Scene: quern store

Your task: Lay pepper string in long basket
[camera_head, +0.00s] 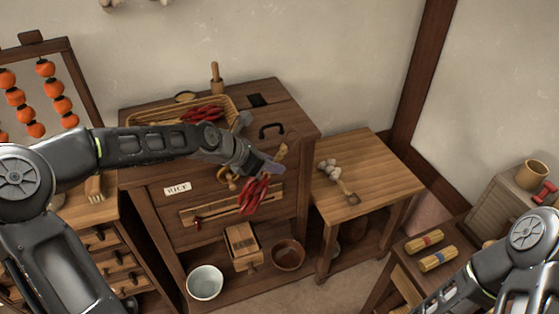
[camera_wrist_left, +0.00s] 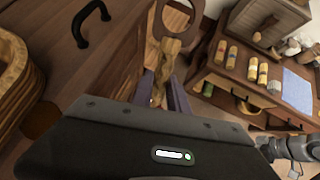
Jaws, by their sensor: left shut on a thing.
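My left gripper (camera_head: 264,166) is shut on the straw part of a pepper string. Its red peppers (camera_head: 253,196) hang below the fingers, in front of the chest. The string's twisted straw stem (camera_wrist_left: 168,66) stands between the fingers in the left wrist view, with a ring at its top; the peppers are hidden there. The long basket (camera_head: 227,101) lies on the chest top, left of and behind the gripper, and holds other red peppers (camera_head: 203,114). Its woven side (camera_wrist_left: 17,85) shows at the wrist view's left edge. Only my right arm's links show at lower right.
The wooden chest (camera_head: 292,104) has a black handle (camera_head: 271,130) on its lid and a pestle (camera_head: 216,78) standing at the back. A lower bench (camera_head: 385,165) to the right bears a garlic bundle (camera_head: 331,170). Bowls stand on the shelf below.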

